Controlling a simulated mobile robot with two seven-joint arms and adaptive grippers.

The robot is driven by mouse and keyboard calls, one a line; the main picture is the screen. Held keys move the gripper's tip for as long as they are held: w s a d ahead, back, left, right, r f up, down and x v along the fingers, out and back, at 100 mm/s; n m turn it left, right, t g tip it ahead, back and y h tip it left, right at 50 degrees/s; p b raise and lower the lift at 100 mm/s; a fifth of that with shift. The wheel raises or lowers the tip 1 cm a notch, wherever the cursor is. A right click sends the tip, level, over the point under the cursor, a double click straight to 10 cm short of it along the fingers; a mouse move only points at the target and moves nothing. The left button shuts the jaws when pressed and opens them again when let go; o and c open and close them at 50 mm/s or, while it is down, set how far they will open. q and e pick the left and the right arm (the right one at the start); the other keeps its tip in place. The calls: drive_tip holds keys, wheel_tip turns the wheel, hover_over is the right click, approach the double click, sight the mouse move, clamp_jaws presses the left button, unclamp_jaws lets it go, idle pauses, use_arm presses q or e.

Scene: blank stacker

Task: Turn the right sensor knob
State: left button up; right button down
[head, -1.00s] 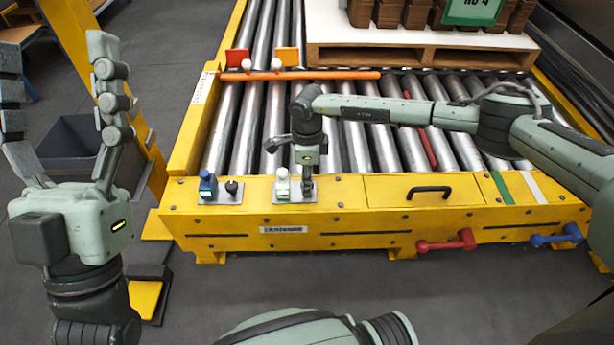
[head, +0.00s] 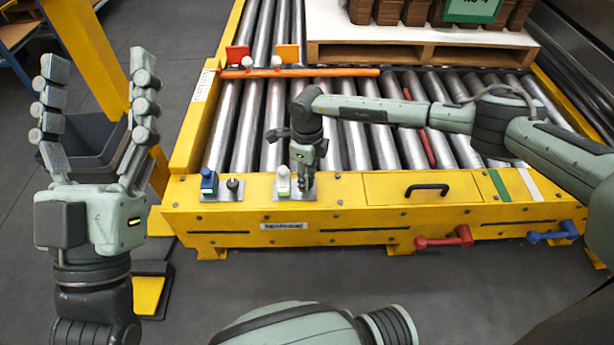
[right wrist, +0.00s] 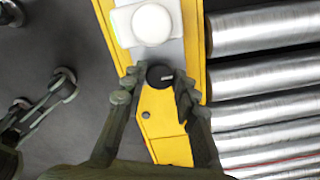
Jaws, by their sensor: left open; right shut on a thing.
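The right sensor knob (right wrist: 160,75) is a round black knob with a pale mark, seen between my right gripper's fingers in the right wrist view. My right gripper (right wrist: 158,83) is shut on it; in the head view the right gripper (head: 304,184) hides the knob. Beside it on the same metal plate stands a white sensor with a green part (head: 283,182), whose white round top (right wrist: 151,23) shows in the right wrist view. My left gripper (head: 95,125) is open and empty, raised at the left, away from the yellow frame.
The left plate carries a blue sensor (head: 209,181) and another black knob (head: 232,185). Behind lie steel rollers (head: 246,125) with an orange bar (head: 330,73) across them. A drawer with a black handle (head: 428,188) and a red handle (head: 445,238) are to the right.

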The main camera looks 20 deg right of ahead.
drive_tip(key=c, duration=1.4)
unclamp_jaws()
drive_tip(key=shift+c, duration=0.2)
wheel_tip(320, 180, up, 12)
